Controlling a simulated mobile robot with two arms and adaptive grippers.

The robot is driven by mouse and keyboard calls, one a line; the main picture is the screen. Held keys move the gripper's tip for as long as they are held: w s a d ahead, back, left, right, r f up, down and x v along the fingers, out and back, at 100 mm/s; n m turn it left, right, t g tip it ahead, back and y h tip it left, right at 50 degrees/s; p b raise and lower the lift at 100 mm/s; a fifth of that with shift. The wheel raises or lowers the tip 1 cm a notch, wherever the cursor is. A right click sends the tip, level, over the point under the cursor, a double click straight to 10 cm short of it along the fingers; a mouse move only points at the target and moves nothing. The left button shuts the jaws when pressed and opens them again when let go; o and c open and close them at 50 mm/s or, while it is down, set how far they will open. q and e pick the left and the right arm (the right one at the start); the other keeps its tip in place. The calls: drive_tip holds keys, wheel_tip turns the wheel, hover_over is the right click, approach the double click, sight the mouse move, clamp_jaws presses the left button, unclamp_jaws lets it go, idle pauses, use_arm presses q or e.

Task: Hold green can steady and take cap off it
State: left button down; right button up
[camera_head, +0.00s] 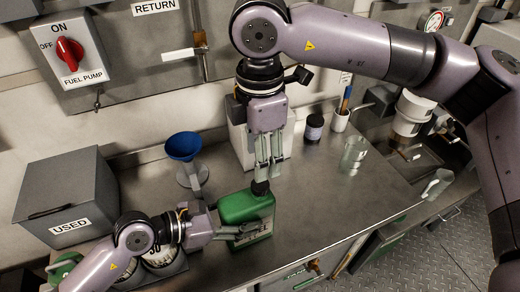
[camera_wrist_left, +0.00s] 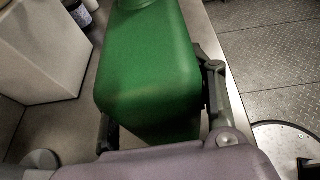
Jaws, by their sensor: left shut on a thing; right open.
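The green can (camera_head: 240,208) stands upright on the metal counter, with its dark cap (camera_head: 260,188) on top at the right. My left gripper (camera_head: 236,232) is shut on the can's body from the left. In the left wrist view the can (camera_wrist_left: 150,60) sits between the two fingers, one on each side; its cap is out of that view. My right gripper (camera_head: 268,166) points down from above, open, with its fingertips just over the cap. Whether the fingertips touch the cap I cannot tell.
A blue funnel (camera_head: 184,147) in a holder stands left of the can. A grey box marked USED (camera_head: 70,190) is at the left. A dark jar (camera_head: 314,127), a cup with tools (camera_head: 340,120) and a clear glass vessel (camera_head: 354,152) stand behind at the right. The counter right of the can is clear.

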sight(260, 184)
wheel_tip(260, 184, down, 8)
drive_tip(key=shift+r, duration=0.1)
idle(0.4)
